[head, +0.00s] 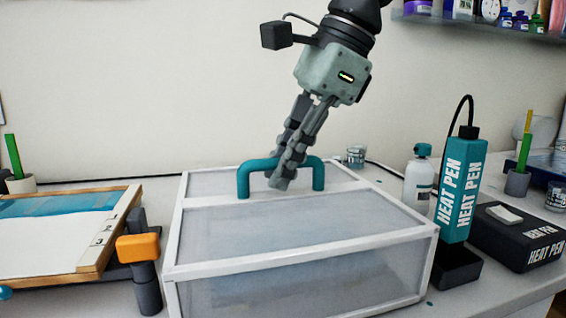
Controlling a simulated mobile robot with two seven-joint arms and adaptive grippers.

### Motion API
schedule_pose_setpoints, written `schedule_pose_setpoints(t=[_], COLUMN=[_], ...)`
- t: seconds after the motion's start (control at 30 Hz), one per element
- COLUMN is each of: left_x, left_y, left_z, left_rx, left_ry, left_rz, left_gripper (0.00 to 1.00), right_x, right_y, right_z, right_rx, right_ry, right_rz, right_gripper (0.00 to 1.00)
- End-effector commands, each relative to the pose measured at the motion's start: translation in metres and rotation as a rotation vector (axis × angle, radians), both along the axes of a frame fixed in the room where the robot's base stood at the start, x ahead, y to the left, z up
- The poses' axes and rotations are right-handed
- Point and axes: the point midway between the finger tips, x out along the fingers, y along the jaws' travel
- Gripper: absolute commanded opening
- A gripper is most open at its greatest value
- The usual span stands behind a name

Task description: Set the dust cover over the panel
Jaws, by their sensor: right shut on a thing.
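The dust cover (300,222) is a box with a white frame, cloudy see-through walls and a teal handle (243,182) on top. It fills the middle of the head view. My right gripper (280,178) comes down from above and is shut on the handle's crossbar. The cover looks about level; its lower edge is partly cut off, so I cannot tell whether it touches the bench. The panel (50,240), teal and white in a wooden frame with numbered marks, lies to the left, uncovered and apart from the cover. My left gripper is not in view.
An orange and dark clamp-like thing (138,248) stands between panel and cover. To the right are a white bottle (418,185), the teal heat pen (459,190) in its stand and a black heat pen box (520,238). A shelf (480,22) hangs at the upper right.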

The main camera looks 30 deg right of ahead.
Motion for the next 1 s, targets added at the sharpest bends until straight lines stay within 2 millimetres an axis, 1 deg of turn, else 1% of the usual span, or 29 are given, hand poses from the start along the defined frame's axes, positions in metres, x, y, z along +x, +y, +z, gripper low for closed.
schedule_pose_setpoints(t=[0.1, 0.13, 0.3, 0.57, 0.67, 0.77, 0.87, 1.0], left_x=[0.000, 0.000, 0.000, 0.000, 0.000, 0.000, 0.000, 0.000], left_y=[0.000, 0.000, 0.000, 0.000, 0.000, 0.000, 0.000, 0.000], left_z=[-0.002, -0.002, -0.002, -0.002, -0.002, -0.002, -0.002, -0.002], left_rx=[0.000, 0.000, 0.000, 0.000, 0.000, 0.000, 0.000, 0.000], left_ry=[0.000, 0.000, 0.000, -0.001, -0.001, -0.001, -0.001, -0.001], left_rz=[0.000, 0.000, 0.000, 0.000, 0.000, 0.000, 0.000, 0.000], left_gripper=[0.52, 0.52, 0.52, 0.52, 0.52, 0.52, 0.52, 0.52], right_x=[0.000, 0.000, 0.000, 0.000, -0.001, -0.004, -0.008, -0.016], right_y=[0.000, 0.000, 0.000, 0.000, -0.001, -0.004, -0.011, -0.021], right_z=[-0.003, -0.002, -0.002, -0.003, 0.001, 0.011, 0.029, 0.057], right_rx=[0.001, 0.001, 0.001, -0.001, 0.000, 0.002, 0.002, 0.002], right_ry=[-0.001, -0.001, -0.001, 0.001, -0.001, -0.002, -0.004, -0.005], right_rz=[0.000, 0.000, 0.000, 0.000, 0.000, 0.000, -0.002, -0.002], right_gripper=[0.00, 0.14, 0.36, 0.36, 0.36, 0.36, 0.36, 0.36])
